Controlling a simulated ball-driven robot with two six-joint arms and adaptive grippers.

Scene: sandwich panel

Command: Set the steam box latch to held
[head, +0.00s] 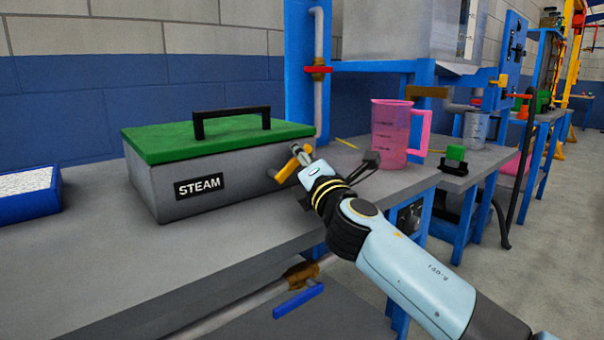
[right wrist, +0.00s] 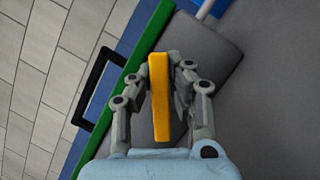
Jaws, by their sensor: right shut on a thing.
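The steam box (head: 240,181) is a grey box with a green lid (head: 210,138), a black handle (head: 232,113) and a "STEAM" label. It sits on the grey bench with its lid down. Its yellow latch (head: 291,165) is at the right end of the front face. My right gripper (head: 300,158) is at the latch. In the right wrist view, the yellow latch (right wrist: 160,97) stands between the two fingers of my right gripper (right wrist: 172,85), which are shut on it. The fingers partly hide the latch in the head view. My left gripper is in neither view.
A pink measuring jug (head: 391,130) stands on the bench to the right, near my right arm. A blue tray (head: 30,196) with white contents lies at the left. A pipe with a blue lever (head: 298,302) runs below the bench. The bench front (head: 120,270) is clear.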

